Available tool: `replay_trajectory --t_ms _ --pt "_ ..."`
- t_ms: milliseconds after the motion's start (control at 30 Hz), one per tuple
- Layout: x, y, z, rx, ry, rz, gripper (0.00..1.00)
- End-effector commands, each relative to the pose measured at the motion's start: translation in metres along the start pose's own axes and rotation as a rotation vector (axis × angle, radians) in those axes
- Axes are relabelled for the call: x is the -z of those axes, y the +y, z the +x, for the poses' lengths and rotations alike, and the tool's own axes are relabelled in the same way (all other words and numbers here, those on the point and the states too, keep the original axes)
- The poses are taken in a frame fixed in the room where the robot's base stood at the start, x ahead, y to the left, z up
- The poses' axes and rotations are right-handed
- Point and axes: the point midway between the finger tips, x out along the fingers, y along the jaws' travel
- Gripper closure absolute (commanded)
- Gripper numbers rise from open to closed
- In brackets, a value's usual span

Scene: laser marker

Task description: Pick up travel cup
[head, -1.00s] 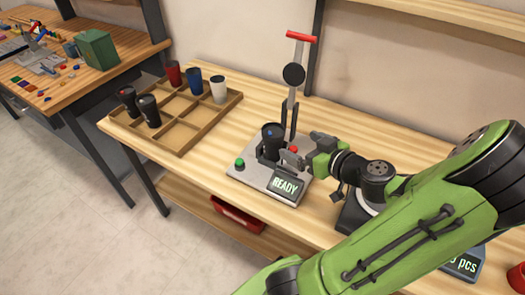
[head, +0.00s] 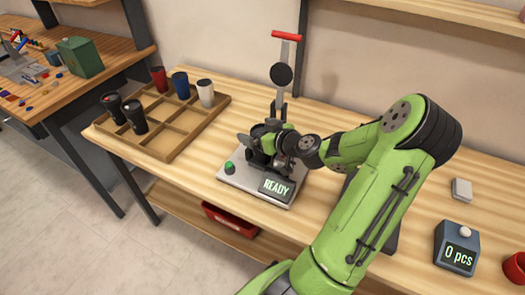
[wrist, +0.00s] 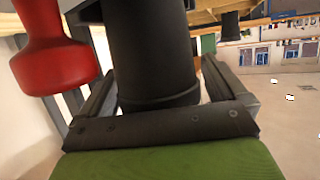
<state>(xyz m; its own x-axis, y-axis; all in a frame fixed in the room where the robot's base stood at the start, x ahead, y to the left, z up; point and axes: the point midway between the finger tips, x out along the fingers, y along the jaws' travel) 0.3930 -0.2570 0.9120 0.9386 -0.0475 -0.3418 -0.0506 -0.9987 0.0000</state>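A black travel cup (head: 261,131) stands on the grey laser marker plate (head: 238,179), largely hidden by my gripper in the head view. In the wrist view the dark cup body (wrist: 155,50) fills the space between my two gripper fingers (wrist: 160,90). The fingers are spread on either side of it. A narrow gap shows beside the right finger; contact on the left is unclear. My gripper (head: 262,146) is low at the cup, reaching in from the right. The marker's display (head: 275,188) reads "READY".
A red knob (wrist: 52,50) is close beside the cup in the wrist view. The upright post with a red handle (head: 286,36) stands behind. A wooden divided tray (head: 170,153) at left holds several cups. A counter box (head: 456,248) reads "0 pcs".

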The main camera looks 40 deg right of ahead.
Motion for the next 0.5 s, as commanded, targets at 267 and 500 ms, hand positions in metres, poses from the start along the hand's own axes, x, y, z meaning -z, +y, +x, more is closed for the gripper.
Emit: replay_trajectory --t_ms 267,500 --pt "-0.0002 0.0001 -0.0005 0.0 -0.001 0.0 0.34" --pt "0.0003 0.0001 -0.0006 0.0 0.0 -0.001 0.34"
